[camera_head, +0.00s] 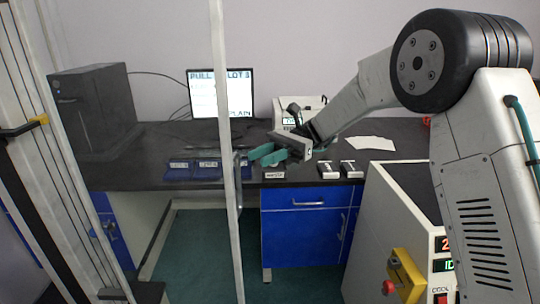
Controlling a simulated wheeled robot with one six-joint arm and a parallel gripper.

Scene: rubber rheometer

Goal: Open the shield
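A tall pale upright post (226,120) crosses the view left of centre, with a dark vertical bar like a handle (237,180) along it. It looks like the edge of the shield, but any clear panel is hard to make out. My gripper (264,154), with teal fingers, is just right of the post over the far bench and appears apart from it. The fingers are seen edge-on and small, so their opening is unclear. I see nothing clearly held.
A framed machine (55,200) stands at the left. The dark bench (380,133) carries a monitor (220,92), a black computer case (92,110), blue trays (194,170) and small blocks (326,171). A control cabinet (395,235) stands front right. Green floor (200,250) is open below.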

